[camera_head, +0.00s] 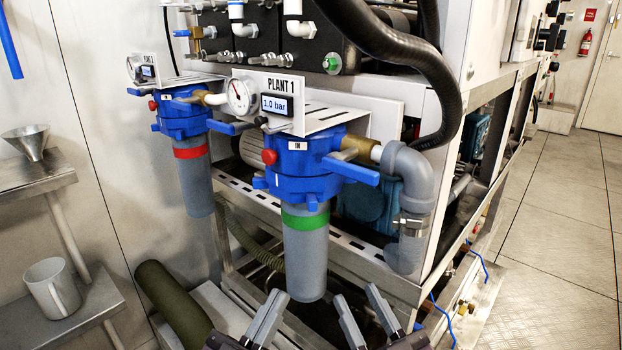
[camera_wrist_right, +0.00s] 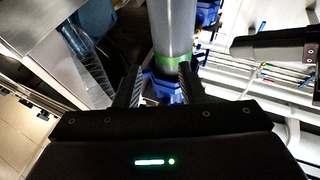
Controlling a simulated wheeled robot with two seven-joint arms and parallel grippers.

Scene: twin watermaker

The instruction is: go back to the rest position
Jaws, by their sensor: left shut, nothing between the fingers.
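My left gripper (camera_head: 279,296) is at the bottom of the head view, its fingers together and empty, below and left of the PLANT 1 filter. My right gripper (camera_head: 356,293) is just right of it, its two fingers apart with nothing between them. In the right wrist view my right gripper (camera_wrist_right: 159,72) also has its fingers spread. The grey filter bowl (camera_wrist_right: 170,25) with its green band shows beyond them. The same PLANT 1 filter bowl (camera_head: 305,258) hangs under its blue head (camera_head: 297,172) in the head view, apart from both grippers.
A second filter with a red band (camera_head: 190,153) hangs behind at left. A grey elbow pipe (camera_head: 405,190) and steel frame stand at right. Open floor (camera_head: 560,225) lies farther right.

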